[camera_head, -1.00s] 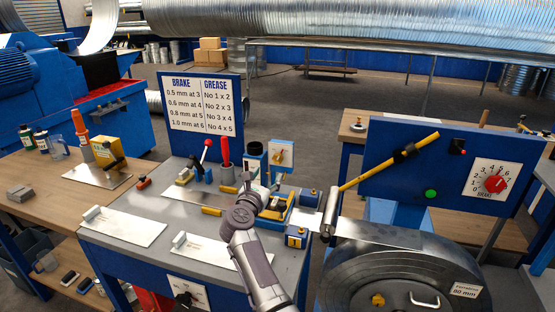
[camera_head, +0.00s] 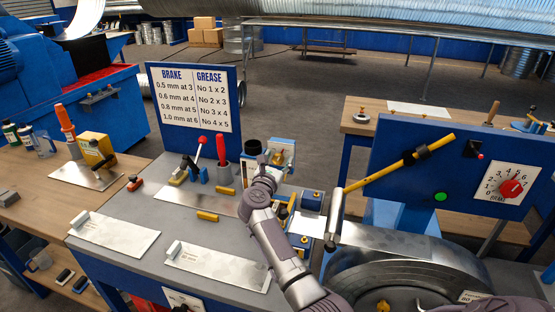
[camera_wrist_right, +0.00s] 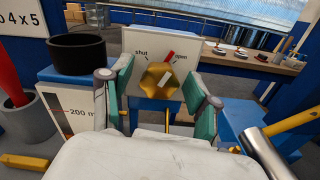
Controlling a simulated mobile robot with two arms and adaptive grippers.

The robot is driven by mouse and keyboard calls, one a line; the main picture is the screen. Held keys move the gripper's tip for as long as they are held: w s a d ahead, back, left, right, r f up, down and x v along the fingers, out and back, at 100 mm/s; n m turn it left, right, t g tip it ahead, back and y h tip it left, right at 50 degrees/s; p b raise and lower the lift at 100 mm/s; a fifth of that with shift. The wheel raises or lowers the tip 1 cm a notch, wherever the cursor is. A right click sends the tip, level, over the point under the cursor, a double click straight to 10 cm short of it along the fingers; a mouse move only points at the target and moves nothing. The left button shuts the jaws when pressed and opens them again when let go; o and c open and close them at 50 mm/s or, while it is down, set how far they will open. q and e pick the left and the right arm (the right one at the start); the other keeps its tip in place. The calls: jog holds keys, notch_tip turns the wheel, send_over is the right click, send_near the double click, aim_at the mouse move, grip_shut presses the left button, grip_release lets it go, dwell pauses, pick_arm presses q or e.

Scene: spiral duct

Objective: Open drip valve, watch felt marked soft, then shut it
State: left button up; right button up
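The drip valve is a brass six-sided knob (camera_wrist_right: 156,82) on a white plate (camera_wrist_right: 205,50) marked "shut" at left and "open" at right. Its red pointer (camera_wrist_right: 169,56) leans right, toward "open". In the head view the plate (camera_head: 281,152) stands at the bench's back. My right gripper (camera_wrist_right: 156,110) is open, with green-padded fingers on either side of the knob and visible gaps to it. It also shows in the head view (camera_head: 267,168), in front of the valve. I cannot make out a felt marked soft. My left gripper is out of view.
A black cup (camera_wrist_right: 77,54) stands close left of the right gripper on a scaled holder. A yellow lever (camera_head: 400,162) and blue panel (camera_head: 460,160) stand right, above a large drum (camera_head: 410,265). Metal sheets (camera_head: 218,266) lie on the bench front.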

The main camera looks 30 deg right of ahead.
jog(key=c, duration=1.1)
jog(key=shift+o, duration=0.2)
jog(key=shift+n, duration=0.3)
jog(key=shift+n+p, duration=0.45)
jog(key=shift+n, duration=0.05)
jog(key=n+p, duration=0.2)
jog(key=n, duration=0.3)
jog(key=n+p, duration=0.2)
jog(key=n, duration=0.2)
jog(key=shift+n+p, duration=0.3)
jog(key=shift+p, duration=0.05)
jog(key=shift+n+p, duration=0.55)
jog(key=shift+n, duration=0.65)
